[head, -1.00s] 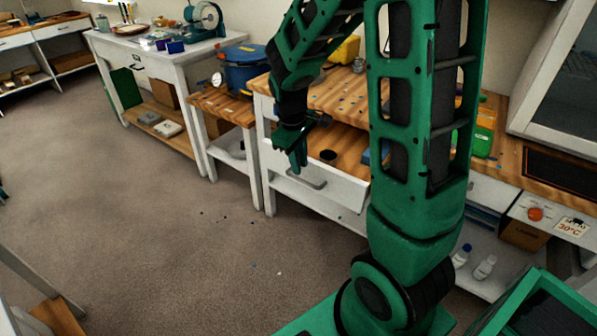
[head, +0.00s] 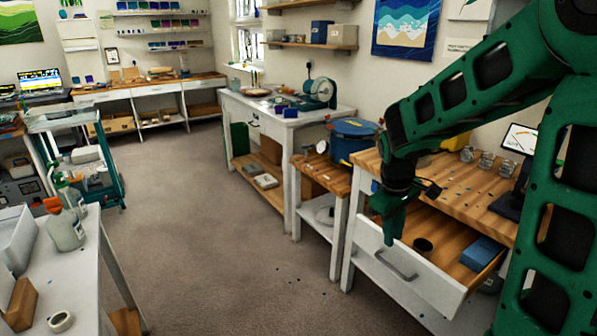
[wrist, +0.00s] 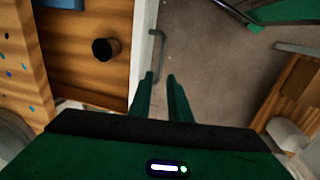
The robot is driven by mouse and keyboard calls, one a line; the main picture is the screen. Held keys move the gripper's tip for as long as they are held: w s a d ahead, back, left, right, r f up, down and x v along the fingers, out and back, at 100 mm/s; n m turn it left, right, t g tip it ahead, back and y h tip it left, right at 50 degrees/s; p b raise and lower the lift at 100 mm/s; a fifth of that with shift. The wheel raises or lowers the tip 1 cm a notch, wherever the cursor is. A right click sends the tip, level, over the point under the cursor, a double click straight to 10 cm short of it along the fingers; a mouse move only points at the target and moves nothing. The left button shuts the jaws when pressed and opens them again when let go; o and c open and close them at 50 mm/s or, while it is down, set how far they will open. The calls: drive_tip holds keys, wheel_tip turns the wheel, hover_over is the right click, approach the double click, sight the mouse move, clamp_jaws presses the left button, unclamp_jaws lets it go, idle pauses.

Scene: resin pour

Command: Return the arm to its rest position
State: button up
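My green arm (head: 470,85) reaches from the right side of the head view, bent at the elbow with its end hanging down. My gripper (head: 388,240) points down in front of the pulled-out drawer (head: 440,292) of the wooden-topped bench. In the wrist view my gripper (wrist: 160,76) has its two fingers a little apart, with nothing between them. The drawer handle (wrist: 157,50) shows just beyond the fingertips; I cannot tell how close they are to it.
The open drawer holds a dark round cup (head: 423,245) and a blue box (head: 482,253). A blue pot (head: 353,138) stands on the small table to the left. A white table (head: 70,265) with bottles is at far left.

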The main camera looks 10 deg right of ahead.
drive_tip(key=s+d+r+m+y, duration=0.1)
drive_tip(key=s+m, duration=0.4)
drive_tip(key=s, duration=0.7)
drive_tip(key=s+d+r+m+y, duration=0.1)
drive_tip(key=s+m, duration=0.4)
drive_tip(key=s, duration=0.7)
wheel_tip(320, 180, up, 3)
drive_tip(key=shift+s+d+f+m+g, duration=0.1)
drive_tip(key=shift+s+d+m+g, duration=0.25)
drive_tip(key=shift+d, duration=0.35)
drive_tip(key=shift+w+f, duration=0.25)
drive_tip(key=shift+w, duration=0.35)
